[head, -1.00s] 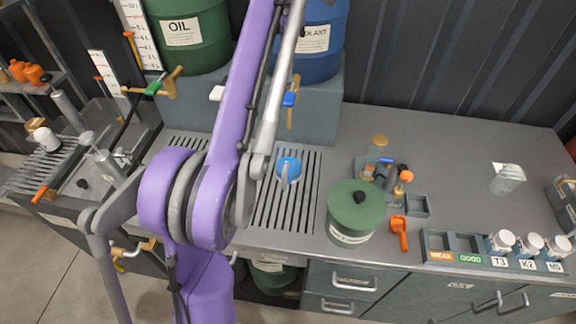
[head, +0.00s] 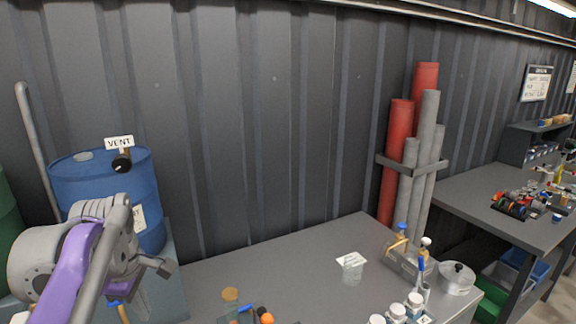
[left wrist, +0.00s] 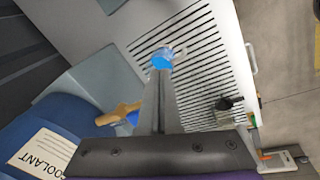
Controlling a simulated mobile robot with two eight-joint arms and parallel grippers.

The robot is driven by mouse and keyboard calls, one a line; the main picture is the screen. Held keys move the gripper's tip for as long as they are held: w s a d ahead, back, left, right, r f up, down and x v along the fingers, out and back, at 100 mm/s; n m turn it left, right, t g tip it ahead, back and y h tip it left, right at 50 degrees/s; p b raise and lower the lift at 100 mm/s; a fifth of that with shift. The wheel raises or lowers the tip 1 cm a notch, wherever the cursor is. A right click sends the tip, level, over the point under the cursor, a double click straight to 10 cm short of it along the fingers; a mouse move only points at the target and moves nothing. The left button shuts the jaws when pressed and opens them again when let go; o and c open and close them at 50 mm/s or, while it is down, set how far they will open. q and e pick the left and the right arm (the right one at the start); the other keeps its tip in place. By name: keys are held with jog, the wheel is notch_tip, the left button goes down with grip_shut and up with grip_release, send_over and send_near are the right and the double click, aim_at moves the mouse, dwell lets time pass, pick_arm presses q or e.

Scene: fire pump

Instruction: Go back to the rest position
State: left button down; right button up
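My left gripper (head: 142,298) shows at the lower left of the head view, in front of the blue drum. In the left wrist view its fingers (left wrist: 160,78) are together in a narrow wedge. A clear cup with a blue top or content (left wrist: 162,60) appears just beyond the fingertips, over the slotted grate (left wrist: 205,65). I cannot tell whether the fingers touch it. My right gripper is in neither view.
The blue drum (head: 100,185) stands at left under a VENT sign (head: 119,142). Red pipes (head: 396,160) stand at the wall.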

pick_arm(q)
jog(key=s+d+f+m+t, duration=0.1)
jog(key=s+d+f+m, duration=0.2)
jog(key=f+m, duration=0.3)
jog(key=s+d+f+m+t, duration=0.1)
jog(key=s+d+f+m, duration=0.3)
jog(key=f, duration=0.5)
jog(key=s+d+f+m+t, duration=0.1)
jog(key=s+d+f+m, duration=0.2)
jog(key=s+f+m, duration=0.4)
jog(key=shift+d+f+m+t+h, duration=0.15)
jog(key=shift+d+m+t+h, duration=0.2)
jog(key=shift+m, duration=0.45)
dwell(0.6)
